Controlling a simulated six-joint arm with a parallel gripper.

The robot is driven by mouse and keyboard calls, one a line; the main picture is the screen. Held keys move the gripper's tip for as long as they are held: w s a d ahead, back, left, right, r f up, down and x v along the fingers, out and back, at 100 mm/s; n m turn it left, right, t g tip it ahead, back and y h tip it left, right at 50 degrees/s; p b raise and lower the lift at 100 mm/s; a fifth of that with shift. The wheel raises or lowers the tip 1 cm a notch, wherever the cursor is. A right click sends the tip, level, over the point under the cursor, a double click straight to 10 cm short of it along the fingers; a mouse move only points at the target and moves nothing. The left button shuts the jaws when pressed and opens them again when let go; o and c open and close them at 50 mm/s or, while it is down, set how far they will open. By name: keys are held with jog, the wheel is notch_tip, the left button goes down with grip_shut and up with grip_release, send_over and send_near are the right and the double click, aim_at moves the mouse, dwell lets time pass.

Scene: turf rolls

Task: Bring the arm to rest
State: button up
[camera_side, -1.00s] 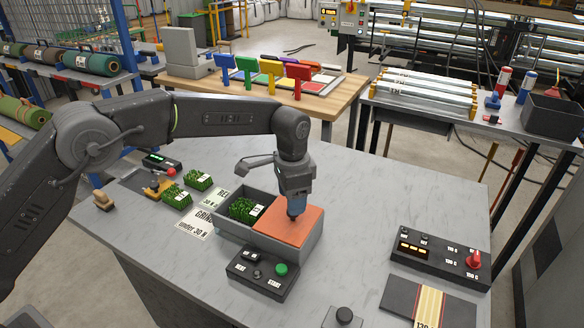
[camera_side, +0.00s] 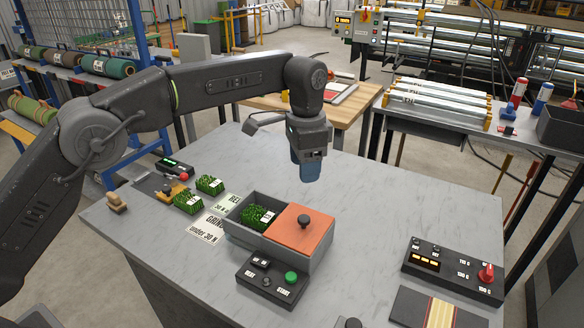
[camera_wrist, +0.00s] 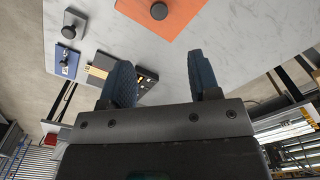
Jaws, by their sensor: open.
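My gripper (camera_side: 308,170) hangs in the air above the back part of the grey table, fingers pointing down. In the wrist view its two blue fingers (camera_wrist: 160,80) are apart with nothing between them. The orange lid (camera_side: 300,233) with a dark knob (camera_side: 304,221) lies over the right compartment of the grey box (camera_side: 318,262). The lid also shows at the top of the wrist view (camera_wrist: 178,18), clear of the fingers. A green turf piece (camera_side: 257,216) with a white label sits in the left compartment.
Two turf pieces (camera_side: 210,185) (camera_side: 188,203) and printed cards (camera_side: 207,229) lie left of the box. A start-button panel (camera_side: 272,281) stands in front, a red-knob panel (camera_side: 453,270) at right. The table's right back is clear.

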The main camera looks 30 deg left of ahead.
jog(key=shift+a+r, duration=0.1)
jog(key=s+a+r+n+t, duration=0.3)
jog(key=s+a+r+n, duration=0.1)
jog(key=s+a+r, duration=0.8)
jog(key=s+a+f+n+t, duration=0.1)
jog(key=s+a+f+n, duration=0.1)
jog(key=s, duration=0.8)
jog(key=s+a+f+n+t, duration=0.1)
jog(key=s+a+f+n, duration=0.2)
jog(key=s+f, duration=0.3)
jog(key=s+a, duration=0.1)
jog(key=s, duration=0.3)
jog(key=shift+s+a+t, duration=0.3)
jog(key=shift+s, duration=0.05)
